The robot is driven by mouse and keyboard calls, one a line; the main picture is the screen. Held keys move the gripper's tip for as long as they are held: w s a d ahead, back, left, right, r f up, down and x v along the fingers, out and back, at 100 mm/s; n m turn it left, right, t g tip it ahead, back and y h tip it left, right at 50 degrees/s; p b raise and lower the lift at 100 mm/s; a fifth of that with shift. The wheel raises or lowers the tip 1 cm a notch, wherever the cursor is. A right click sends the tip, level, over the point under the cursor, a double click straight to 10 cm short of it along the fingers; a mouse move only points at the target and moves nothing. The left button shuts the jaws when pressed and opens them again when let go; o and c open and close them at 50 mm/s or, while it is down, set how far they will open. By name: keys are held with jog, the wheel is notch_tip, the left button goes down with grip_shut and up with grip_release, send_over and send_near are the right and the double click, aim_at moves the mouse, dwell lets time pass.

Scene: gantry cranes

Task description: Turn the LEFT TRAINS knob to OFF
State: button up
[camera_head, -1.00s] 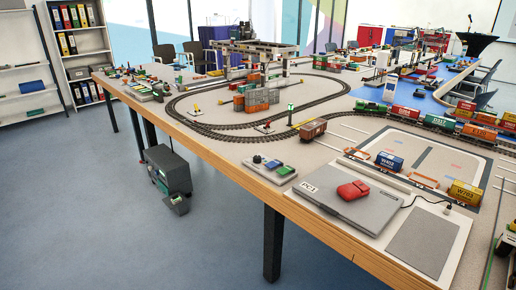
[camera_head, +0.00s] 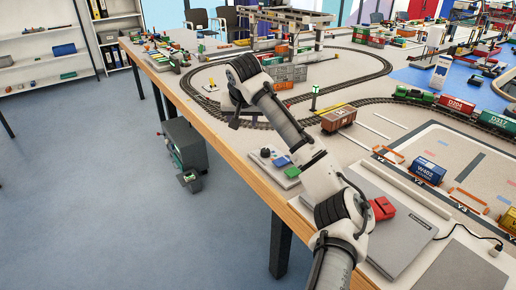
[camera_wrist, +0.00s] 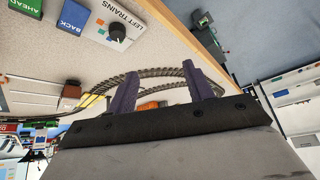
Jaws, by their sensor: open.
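The control panel (camera_head: 283,174) lies near the table's front edge, with a dark LEFT TRAINS knob (camera_head: 265,153), a blue button (camera_head: 281,161) and a green button (camera_head: 292,171). In the wrist view the black knob (camera_wrist: 117,32) is at the upper left beside its printed label, with small coloured marks around it. The blue BACK button (camera_wrist: 73,16) and green AHEAD button (camera_wrist: 27,6) are farther left. The knob's exact setting is too small to tell. My gripper (camera_wrist: 162,88) is open and empty, its two fingers apart. In the head view my gripper (camera_head: 235,120) hangs beyond the panel, apart from the knob.
A brown wagon (camera_head: 338,119) stands on the looped track (camera_head: 375,99) behind the panel. The table edge (camera_head: 228,157) borders open floor, where a dark grey box (camera_head: 183,146) stands.

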aim_at(265, 150)
jog(key=d+m+g+h, duration=0.1)
jog(key=d+m+g, duration=0.1)
jog(key=d, duration=0.5)
jog(key=shift+t, duration=0.3)
jog(key=x, duration=0.4)
jog(key=p+x, duration=0.1)
jog(key=x, duration=0.4)
jog(key=s+x, duration=0.1)
jog(key=x, duration=0.3)
jog(key=shift+a+f, duration=0.1)
jog(key=shift+f, duration=0.35)
jog(key=c, duration=1)
jog(key=shift+o, duration=0.2)
jog(key=shift+p, duration=0.3)
